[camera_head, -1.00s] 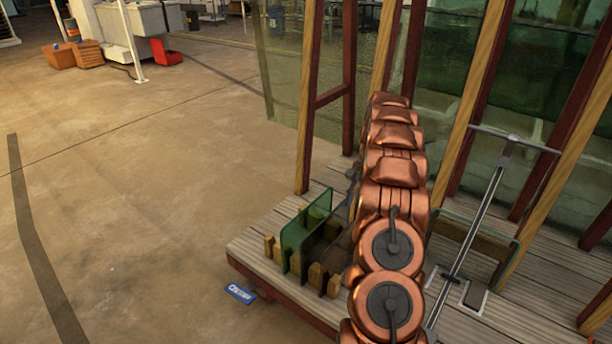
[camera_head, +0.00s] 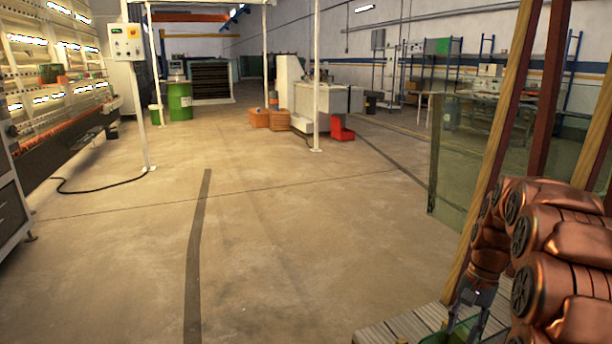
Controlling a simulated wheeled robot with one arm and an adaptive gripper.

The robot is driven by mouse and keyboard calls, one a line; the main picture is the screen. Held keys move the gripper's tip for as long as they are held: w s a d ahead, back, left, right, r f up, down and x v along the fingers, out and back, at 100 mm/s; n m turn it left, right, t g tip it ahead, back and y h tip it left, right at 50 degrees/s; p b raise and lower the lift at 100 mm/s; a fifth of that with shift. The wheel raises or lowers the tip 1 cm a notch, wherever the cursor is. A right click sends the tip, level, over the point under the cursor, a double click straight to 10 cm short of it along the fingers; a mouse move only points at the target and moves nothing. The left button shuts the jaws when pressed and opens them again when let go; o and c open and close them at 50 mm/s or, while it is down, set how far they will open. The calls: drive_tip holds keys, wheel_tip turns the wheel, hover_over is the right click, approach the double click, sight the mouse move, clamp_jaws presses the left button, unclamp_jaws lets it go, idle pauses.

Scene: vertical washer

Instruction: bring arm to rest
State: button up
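My copper-coloured arm is folded at the right edge of the head view. The grey end piece of my gripper (camera_head: 479,295) points down at the lower right, above the slatted platform. Its fingers are small and partly cut off, so I cannot tell whether they are open or shut. A green glass pane (camera_head: 452,335) shows just below it at the bottom edge. I cannot tell whether the gripper touches the pane.
Wooden posts (camera_head: 498,150) and a large glass sheet (camera_head: 470,160) stand beside my arm. The slatted platform (camera_head: 385,333) is at the bottom. Open concrete floor (camera_head: 270,240) lies ahead. A long machine (camera_head: 60,110) stands at left; orange bins (camera_head: 268,118) and a red bin (camera_head: 341,130) are farther off.

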drive_tip(key=s+a+r+n+h, duration=0.1)
drive_tip(key=s+a+r+n, duration=0.1)
drive_tip(key=s+a, duration=0.45)
drive_tip(key=s+a+r+n, duration=0.2)
drive_tip(key=s+a+n, duration=0.1)
drive_tip(key=s+a, duration=0.3)
drive_tip(key=s+a+f+n+h, duration=0.15)
drive_tip(key=s+a, duration=0.25)
drive_tip(key=s, duration=0.4)
drive_tip(key=s+a+n, duration=0.3)
drive_tip(key=s+a, duration=0.1)
drive_tip(key=s, duration=0.3)
wheel_tip(320, 180, up, 23)
drive_tip(key=s+p, duration=0.1)
drive_tip(key=p, duration=2.1)
drive_tip(key=shift+f, duration=0.15)
drive_tip(key=shift+d, duration=0.15)
